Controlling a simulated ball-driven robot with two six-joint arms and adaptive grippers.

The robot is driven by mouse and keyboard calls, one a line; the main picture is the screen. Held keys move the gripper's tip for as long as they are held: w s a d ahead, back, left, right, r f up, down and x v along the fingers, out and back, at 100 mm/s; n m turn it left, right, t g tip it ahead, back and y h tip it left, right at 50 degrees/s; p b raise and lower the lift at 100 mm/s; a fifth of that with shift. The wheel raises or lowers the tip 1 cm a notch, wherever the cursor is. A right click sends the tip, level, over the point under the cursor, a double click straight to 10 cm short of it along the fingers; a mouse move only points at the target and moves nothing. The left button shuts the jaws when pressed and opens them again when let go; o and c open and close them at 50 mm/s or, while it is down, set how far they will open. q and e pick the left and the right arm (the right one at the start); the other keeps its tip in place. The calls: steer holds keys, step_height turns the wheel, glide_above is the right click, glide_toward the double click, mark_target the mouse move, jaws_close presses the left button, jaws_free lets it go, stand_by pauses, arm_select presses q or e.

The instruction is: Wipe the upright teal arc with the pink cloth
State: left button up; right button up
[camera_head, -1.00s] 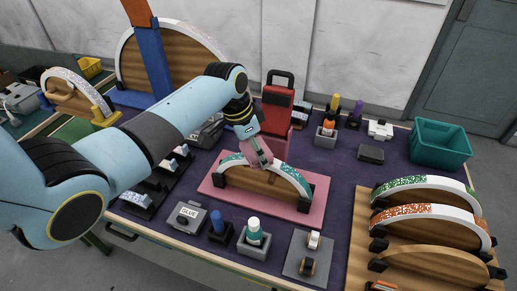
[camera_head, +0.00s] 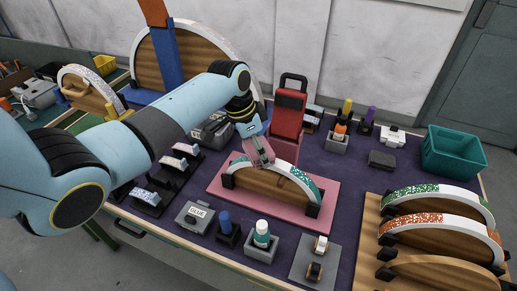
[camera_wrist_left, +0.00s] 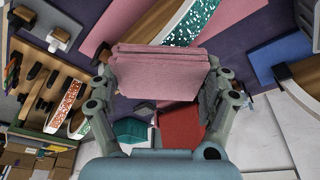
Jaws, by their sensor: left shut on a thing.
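The teal arc (camera_head: 303,181) stands upright on a pink mat (camera_head: 328,192), between dark end holders. Its curved top shows teal glitter at both sides and a white stretch between; the arc also shows in the left wrist view (camera_wrist_left: 196,20). My left gripper (camera_head: 257,148) is shut on the pink cloth (camera_head: 259,156), which hangs folded over the arc's top, left of its middle. The cloth fills the centre of the left wrist view (camera_wrist_left: 160,75) and hides part of the arc. I cannot tell whether cloth and arc touch. My right gripper is out of view.
A red block with a dark handle (camera_head: 288,118) stands close behind the arc. A teal bin (camera_head: 453,153) is at the right, and a rack of glitter arcs (camera_head: 430,225) is at front right. A glue box (camera_head: 196,217) and bottles stand in front.

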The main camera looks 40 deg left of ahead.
arm_select(q)
steer(key=shift+r, duration=3.25)
